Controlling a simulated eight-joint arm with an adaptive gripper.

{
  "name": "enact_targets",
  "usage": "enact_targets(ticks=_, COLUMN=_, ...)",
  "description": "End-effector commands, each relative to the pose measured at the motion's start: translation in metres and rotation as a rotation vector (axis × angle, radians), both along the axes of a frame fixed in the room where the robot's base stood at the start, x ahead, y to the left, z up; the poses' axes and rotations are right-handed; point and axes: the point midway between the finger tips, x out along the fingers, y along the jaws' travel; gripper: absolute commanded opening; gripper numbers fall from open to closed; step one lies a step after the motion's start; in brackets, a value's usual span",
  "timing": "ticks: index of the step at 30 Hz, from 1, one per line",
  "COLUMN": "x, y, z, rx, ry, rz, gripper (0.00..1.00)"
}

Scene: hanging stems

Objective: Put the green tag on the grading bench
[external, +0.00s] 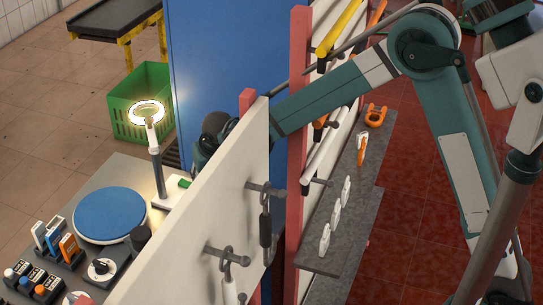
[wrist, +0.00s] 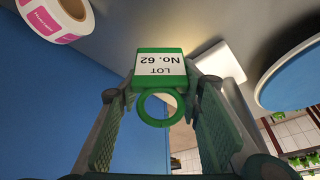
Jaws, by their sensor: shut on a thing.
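The green tag (wrist: 160,66) has a white label reading "LOT No. 62" and a green ring. My gripper (wrist: 161,84) is shut on it, with one finger on each side in the wrist view. In the external view, a small green part of the tag (external: 185,183) shows past the edge of a pale upright panel, over the grey bench top (external: 128,178), which I take to be the grading bench. Most of my gripper is hidden behind the panel there. Whether the tag touches anything below cannot be told.
A ring lamp (external: 155,150) on a white base stands beside the tag. A blue disc (external: 110,214) lies to the left, with several small boxes and dials at the front. The pale panel (external: 205,215) with hooks runs along the right. A label roll (wrist: 62,16) shows in the wrist view.

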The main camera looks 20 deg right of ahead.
Motion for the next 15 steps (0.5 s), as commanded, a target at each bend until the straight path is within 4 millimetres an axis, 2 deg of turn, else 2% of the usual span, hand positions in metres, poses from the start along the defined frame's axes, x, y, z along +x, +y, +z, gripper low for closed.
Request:
enact_targets(ticks=9, x=0.0, y=0.0, z=-0.001, rx=0.0, ry=0.0, rz=0.0, gripper=0.29)
enact_targets(ticks=15, x=0.001, y=0.0, z=-0.017, rx=0.0, ry=0.0, rz=0.0, gripper=0.29)
